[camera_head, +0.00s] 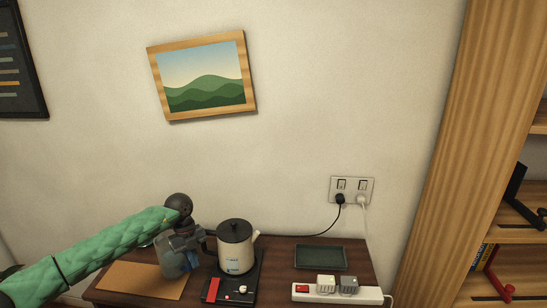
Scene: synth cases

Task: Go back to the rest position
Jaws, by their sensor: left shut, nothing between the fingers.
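My left arm, in a green quilted sleeve, comes in from the left over the table. My left gripper (176,268) is small and partly blurred at its end; it is shut and empty, pointing down just left of the kettle. The white kettle (236,260) with a black lid stands upright on a dark base, its spout to the right and its dark handle on the side of my gripper. Whether gripper and handle touch, I cannot tell. My right gripper is not in view.
The dark wooden table (277,276) holds a brown mat (128,284), a green tray (320,257) and a white power strip (368,295) with plugs. A wall socket (351,190) has cords hanging down. A wooden shelf (450,150) stands at right. Free air lies above the table.

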